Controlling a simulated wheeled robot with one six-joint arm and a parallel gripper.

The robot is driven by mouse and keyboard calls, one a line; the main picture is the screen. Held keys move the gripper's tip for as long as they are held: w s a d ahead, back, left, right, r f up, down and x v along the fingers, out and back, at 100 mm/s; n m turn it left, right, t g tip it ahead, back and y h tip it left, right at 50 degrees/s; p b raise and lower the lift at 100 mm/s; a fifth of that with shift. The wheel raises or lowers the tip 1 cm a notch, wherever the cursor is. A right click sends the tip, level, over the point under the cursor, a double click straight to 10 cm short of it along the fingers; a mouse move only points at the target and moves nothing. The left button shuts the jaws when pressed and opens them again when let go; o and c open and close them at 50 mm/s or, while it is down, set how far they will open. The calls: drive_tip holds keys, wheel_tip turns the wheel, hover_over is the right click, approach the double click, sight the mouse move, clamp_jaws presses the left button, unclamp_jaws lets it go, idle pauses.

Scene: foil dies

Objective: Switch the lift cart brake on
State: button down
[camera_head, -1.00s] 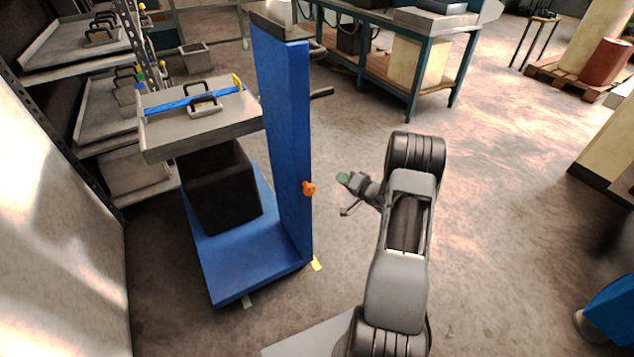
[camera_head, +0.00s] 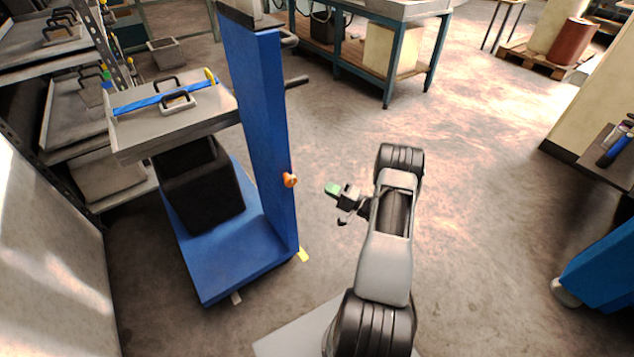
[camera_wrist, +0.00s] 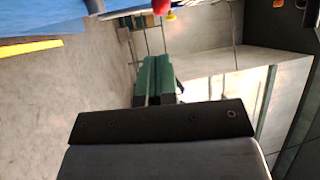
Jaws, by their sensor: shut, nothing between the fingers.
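The lift cart is blue, with a tall column (camera_head: 260,130) and a low base (camera_head: 235,262), in the left half of the head view. An orange knob (camera_head: 290,180), which looks like the brake control, sticks out from the column's right side. Its setting cannot be read. My gripper (camera_head: 333,189) is to the right of the knob, apart from it, with green fingertips pointing toward the column. In the wrist view the green fingers (camera_wrist: 155,80) are together and hold nothing. A blue part of the cart (camera_wrist: 40,20) shows at that view's upper left.
A grey tray (camera_head: 190,122) with a handled die and blue strap sits on the cart's platform. Shelving (camera_head: 75,200) stands at the left. A workbench (camera_head: 388,85) is behind, and a blue object (camera_head: 600,280) is at the right. The floor right of my arm is clear.

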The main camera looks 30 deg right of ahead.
drive_tip(key=b+x, duration=0.2)
drive_tip(key=x, duration=1.1)
drive_tip(key=shift+b, duration=0.35)
